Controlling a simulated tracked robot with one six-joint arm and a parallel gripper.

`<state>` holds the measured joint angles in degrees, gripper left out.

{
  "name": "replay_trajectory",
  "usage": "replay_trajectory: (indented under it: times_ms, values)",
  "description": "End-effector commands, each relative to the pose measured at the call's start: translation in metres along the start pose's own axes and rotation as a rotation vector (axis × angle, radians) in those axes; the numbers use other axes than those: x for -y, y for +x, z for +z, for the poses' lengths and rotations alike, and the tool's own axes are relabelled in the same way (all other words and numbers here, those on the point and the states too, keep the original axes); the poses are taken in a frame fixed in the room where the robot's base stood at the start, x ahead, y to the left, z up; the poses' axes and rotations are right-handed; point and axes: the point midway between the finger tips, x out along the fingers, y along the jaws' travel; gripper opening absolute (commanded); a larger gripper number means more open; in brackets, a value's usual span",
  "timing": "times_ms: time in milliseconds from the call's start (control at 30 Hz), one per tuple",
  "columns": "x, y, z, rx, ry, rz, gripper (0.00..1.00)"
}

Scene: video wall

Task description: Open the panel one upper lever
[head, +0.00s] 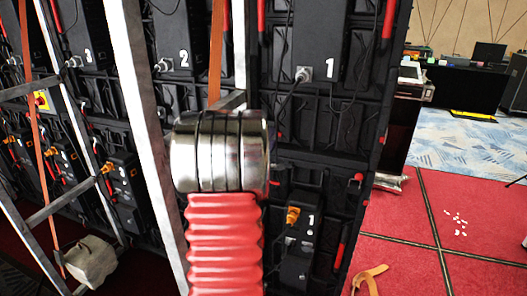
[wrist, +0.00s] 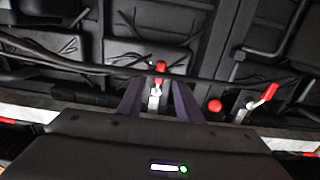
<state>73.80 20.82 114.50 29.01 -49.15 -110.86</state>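In the wrist view, my gripper (wrist: 158,86) has its two dark purple fingers apart. A small lever with a red handle (wrist: 160,67) and a pale metal shank shows between the fingertips. I cannot tell whether either finger touches it, or which lever of the panel it is. In the head view, panel one (head: 318,110) is a black panel marked 1. A long red handle (head: 389,18) is on its upper right edge. My gripper is not visible in the head view.
The wrist view shows a second red-handled lever (wrist: 264,96) and a round red knob (wrist: 214,105) on the right, with dark cables crossing. In the head view, a metal ladder-like frame (head: 143,120) and an orange strap (head: 215,50) stand before the panels.

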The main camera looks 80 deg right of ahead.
Motion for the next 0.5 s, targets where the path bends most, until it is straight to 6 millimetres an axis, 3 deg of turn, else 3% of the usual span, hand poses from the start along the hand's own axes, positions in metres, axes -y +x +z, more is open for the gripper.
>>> replay_trajectory:
  times_ms: [500]
  values:
    - [0.001,-0.081,-0.001,-0.002,0.000,0.000,0.32]
